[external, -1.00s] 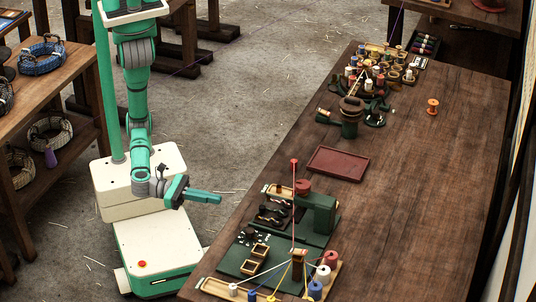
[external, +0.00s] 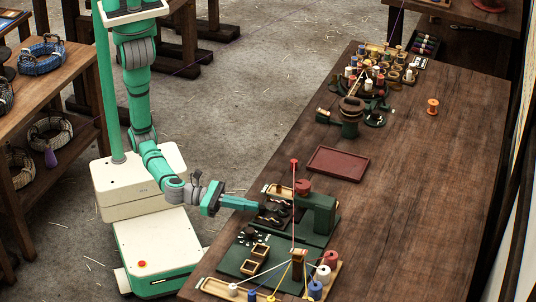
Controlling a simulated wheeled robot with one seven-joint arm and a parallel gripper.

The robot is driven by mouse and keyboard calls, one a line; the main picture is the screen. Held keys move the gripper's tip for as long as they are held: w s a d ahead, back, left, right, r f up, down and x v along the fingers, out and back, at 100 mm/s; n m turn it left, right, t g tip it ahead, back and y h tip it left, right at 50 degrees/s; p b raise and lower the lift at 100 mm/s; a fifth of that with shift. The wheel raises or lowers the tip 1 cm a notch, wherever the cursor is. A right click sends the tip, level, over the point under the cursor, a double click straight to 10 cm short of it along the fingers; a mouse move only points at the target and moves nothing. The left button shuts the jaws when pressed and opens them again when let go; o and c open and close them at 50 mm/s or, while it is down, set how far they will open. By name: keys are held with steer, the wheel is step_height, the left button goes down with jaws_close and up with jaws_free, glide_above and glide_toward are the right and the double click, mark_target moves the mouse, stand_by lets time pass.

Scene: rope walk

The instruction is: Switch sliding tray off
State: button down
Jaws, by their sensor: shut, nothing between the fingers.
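A green machine (external: 318,212) with a red knob on top stands at the near left part of the bench. Dark parts (external: 273,215), which may be the sliding tray, sit at its left side. I cannot make out which part is the tray's switch. My gripper (external: 260,207) is shut and empty. It reaches over the bench's left edge, with its tips close to the dark parts. I cannot tell whether they touch.
A green board (external: 232,262) with small wooden frames lies in front of the machine. A red pole (external: 294,200) and taut coloured cords stand close by. A dark red tray (external: 338,163) lies behind. The bench's right side is mostly clear.

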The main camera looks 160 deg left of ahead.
mark_target(258, 217)
steer(key=shift+w+x, duration=0.25)
steer(key=shift+x, duration=1.5)
steer(key=shift+d, duration=0.15)
steer(key=v, duration=1.4)
steer(key=shift+w+d+n+g+y, duration=1.35)
steer(key=shift+w+n+g, duration=0.45)
steer(key=shift+w+g, duration=0.65)
steer(key=x, duration=1.4)
steer(key=shift+w, duration=0.15)
